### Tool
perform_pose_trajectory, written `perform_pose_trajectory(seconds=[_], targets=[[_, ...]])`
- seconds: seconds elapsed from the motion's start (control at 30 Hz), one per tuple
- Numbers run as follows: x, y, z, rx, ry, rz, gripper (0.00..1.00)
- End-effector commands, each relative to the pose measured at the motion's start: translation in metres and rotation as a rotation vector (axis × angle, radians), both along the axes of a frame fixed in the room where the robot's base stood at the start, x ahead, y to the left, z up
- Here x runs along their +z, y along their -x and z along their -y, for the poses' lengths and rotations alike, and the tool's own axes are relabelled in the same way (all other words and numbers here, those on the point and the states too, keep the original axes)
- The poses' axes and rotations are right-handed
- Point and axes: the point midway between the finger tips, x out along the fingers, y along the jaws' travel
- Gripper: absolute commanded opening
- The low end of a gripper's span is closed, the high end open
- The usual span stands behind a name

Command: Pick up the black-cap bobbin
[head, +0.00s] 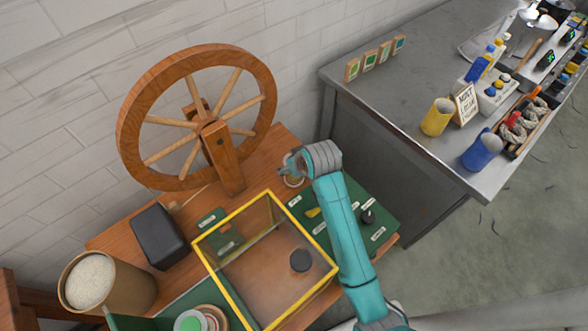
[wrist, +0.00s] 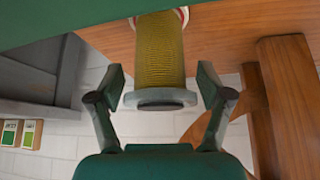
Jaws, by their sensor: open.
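My gripper (head: 291,163) is over the wooden table, beside the spinning wheel's post. In the wrist view my gripper (wrist: 160,92) is open. A bobbin wound with mustard yarn (wrist: 160,48) stands between its two fingers, with a gap on each side. The bobbin's near end is a dark grey round cap (wrist: 160,99); its far end meets a pale, red-edged ring. In the head view the bobbin is mostly hidden by my gripper. Another black round top (head: 301,260) shows inside the yellow-framed clear box, and a small dark knob (head: 368,216) sits on the green mat.
The spinning wheel (head: 131,111) stands close on the left. The yellow-framed box (head: 225,282) stands in front. A dark block (head: 158,237) and a tub of pale grains (head: 120,292) are at left. A grey bench (head: 400,90) with cups is at right.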

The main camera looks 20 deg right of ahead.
Motion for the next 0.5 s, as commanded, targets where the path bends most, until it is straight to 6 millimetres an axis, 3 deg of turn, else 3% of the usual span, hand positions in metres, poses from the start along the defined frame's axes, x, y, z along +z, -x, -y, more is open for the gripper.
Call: perform_pose_trajectory(seconds=[0.23,0.43,0.5], targets=[[-0.0015,-0.0007,-0.0002,0.0,0.0,0.0,0.79],[-0.0015,-0.0006,-0.0001,0.0,0.0,0.0,0.29],[-0.0014,-0.0006,-0.0001,0.0,0.0,0.0,0.29]])
